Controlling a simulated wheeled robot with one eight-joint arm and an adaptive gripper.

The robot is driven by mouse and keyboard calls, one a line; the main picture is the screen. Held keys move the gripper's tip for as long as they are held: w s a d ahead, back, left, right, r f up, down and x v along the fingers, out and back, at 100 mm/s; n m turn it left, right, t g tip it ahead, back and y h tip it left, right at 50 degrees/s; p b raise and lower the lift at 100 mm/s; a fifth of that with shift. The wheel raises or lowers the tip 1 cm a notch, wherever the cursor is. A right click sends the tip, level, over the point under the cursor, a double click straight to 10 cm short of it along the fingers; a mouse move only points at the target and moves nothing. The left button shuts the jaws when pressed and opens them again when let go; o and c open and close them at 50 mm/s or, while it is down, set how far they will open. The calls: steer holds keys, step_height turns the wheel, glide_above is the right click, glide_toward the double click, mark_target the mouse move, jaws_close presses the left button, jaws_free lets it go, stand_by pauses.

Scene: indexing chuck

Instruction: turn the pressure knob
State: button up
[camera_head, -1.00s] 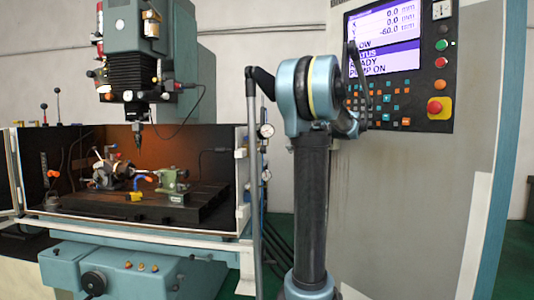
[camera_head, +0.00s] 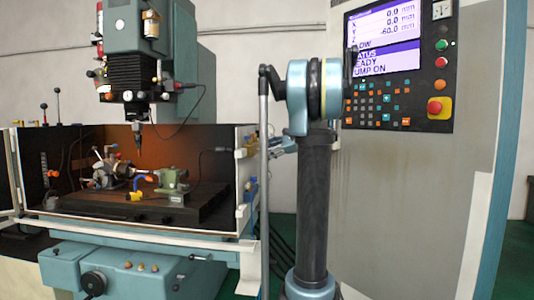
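I cannot pick out the pressure knob for sure in the head view. My own arm (camera_head: 312,190) stands upright in the middle of the picture, its blue joint at the top. The edge of the machine enclosure (camera_head: 246,165), where pressure gauges showed earlier, lies just left of it. My arm's parts now cover those gauges. A small pale blue and dark shape shows between the enclosure edge and my arm; I cannot tell what it is. My gripper's fingers cannot be made out.
The green milling machine (camera_head: 120,50) stands at the left, its spindle above a chuck (camera_head: 110,168) and a green tailstock (camera_head: 174,182) on the dark bed. The grey control cabinet (camera_head: 420,200) with its screen (camera_head: 385,40) and red emergency button (camera_head: 435,107) stands close at the right.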

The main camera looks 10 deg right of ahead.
steer(key=shift+c, duration=0.2)
steer(key=c, duration=1)
steer(key=o, duration=1)
steer(key=shift+o, duration=0.2)
steer(key=shift+d, duration=0.1)
steer(key=v, duration=1.1)
steer(key=shift+s+d, duration=0.25)
steer(key=shift+d, duration=0.05)
